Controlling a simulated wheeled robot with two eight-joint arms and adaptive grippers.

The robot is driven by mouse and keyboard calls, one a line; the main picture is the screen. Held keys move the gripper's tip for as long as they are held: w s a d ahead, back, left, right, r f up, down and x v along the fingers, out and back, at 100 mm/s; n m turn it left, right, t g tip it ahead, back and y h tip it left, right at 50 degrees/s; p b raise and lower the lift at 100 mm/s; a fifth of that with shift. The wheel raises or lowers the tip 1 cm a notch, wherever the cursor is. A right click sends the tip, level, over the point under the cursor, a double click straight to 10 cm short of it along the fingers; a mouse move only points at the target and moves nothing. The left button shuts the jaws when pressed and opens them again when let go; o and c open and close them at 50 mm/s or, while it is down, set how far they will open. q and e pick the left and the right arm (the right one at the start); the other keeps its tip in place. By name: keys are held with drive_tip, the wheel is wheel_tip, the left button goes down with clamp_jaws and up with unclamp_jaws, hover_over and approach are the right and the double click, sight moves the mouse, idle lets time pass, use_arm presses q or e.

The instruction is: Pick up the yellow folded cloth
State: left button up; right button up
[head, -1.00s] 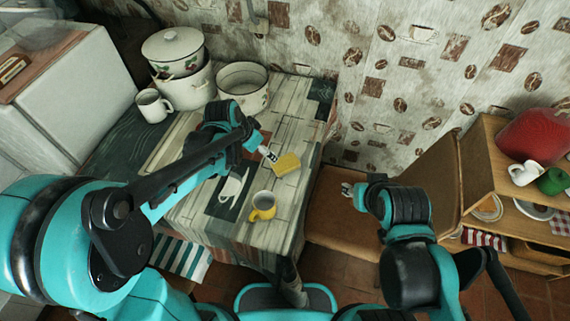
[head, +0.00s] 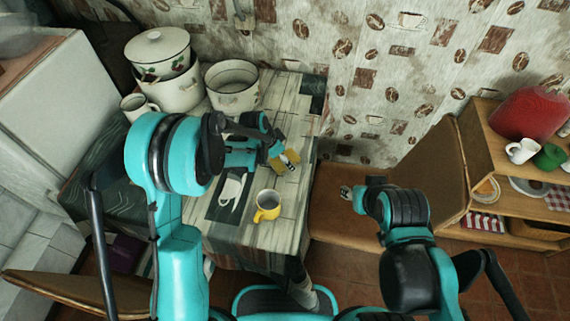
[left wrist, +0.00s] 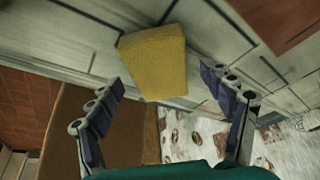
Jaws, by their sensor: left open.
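The yellow folded cloth (head: 278,164) lies on the patterned tablecloth near the table's right side, partly hidden by my left gripper (head: 288,160) in the head view. In the left wrist view the cloth (left wrist: 155,62) is a thick yellow block ahead of the fingers. My left gripper (left wrist: 163,84) is open there, one finger to each side of the cloth in the picture. No contact with it can be made out. My right gripper (head: 346,192) is away from the table, over the brown bench; its fingers are too small to read.
A yellow mug (head: 267,206) stands on the table in front of the cloth. A lidded enamel pot (head: 158,50), an open pot (head: 232,86) and a white mug (head: 138,106) stand at the back left. A shelf (head: 480,150) with cups is at the right.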

use_arm(q)
drive_tip(key=shift+w+d+f, duration=0.15)
drive_tip(key=shift+d+f, duration=0.05)
drive_tip(key=shift+f, duration=0.35)
drive_tip(key=shift+r, duration=0.1)
drive_tip(key=shift+f+b, duration=0.25)
drive_tip(key=shift+b, duration=0.05)
drive_tip(key=c, duration=1.2)
drive_tip(key=shift+c, duration=0.2)
drive_tip(key=shift+r, duration=0.1)
